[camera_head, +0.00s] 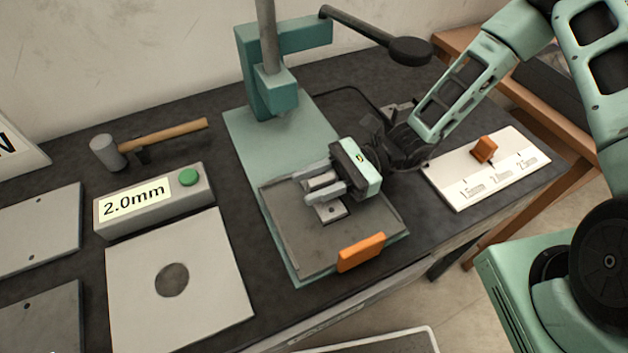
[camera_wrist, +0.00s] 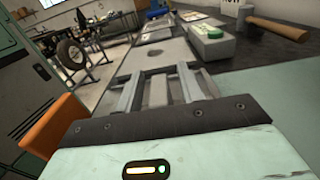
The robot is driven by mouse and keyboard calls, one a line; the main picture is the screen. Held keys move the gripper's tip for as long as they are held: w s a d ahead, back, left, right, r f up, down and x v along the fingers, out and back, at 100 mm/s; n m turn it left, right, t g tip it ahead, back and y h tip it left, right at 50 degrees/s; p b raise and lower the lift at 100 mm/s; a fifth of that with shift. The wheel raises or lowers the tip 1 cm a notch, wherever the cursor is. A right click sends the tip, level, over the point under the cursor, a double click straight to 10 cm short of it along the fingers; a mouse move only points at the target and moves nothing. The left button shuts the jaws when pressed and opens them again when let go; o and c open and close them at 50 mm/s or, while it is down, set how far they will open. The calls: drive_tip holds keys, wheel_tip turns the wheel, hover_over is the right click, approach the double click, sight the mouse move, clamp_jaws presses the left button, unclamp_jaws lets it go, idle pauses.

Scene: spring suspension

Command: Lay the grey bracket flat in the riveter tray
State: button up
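The grey bracket (camera_head: 331,212) is a small light metal piece with a dark hole, low over or on the riveter tray (camera_head: 290,240). My gripper (camera_head: 329,187) is low over the tray, with its two fingers apart on either side of the bracket. The fingers and my gripper's body hide part of the bracket, and I cannot tell whether it lies fully flat. In the wrist view, the spread fingers of my gripper (camera_wrist: 160,92) show with a grey piece between them. The tray has an orange handle (camera_head: 361,252) at its front, also in the wrist view (camera_wrist: 50,130).
The green riveter press (camera_head: 268,80) stands behind the tray, its black-knobbed lever (camera_head: 409,51) overhead. A white scale plate (camera_head: 485,170) with an orange slider is at right. A 2.0mm box (camera_head: 150,203) with a green button, a holed plate (camera_head: 200,300) and a hammer (camera_head: 150,140) are at left.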

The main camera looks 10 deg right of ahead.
drive_tip(key=b+v, duration=0.1)
drive_tip(key=v, duration=0.5)
drive_tip(key=b+v, duration=0.2)
drive_tip(key=v, duration=0.4)
drive_tip(key=shift+r, duration=0.2)
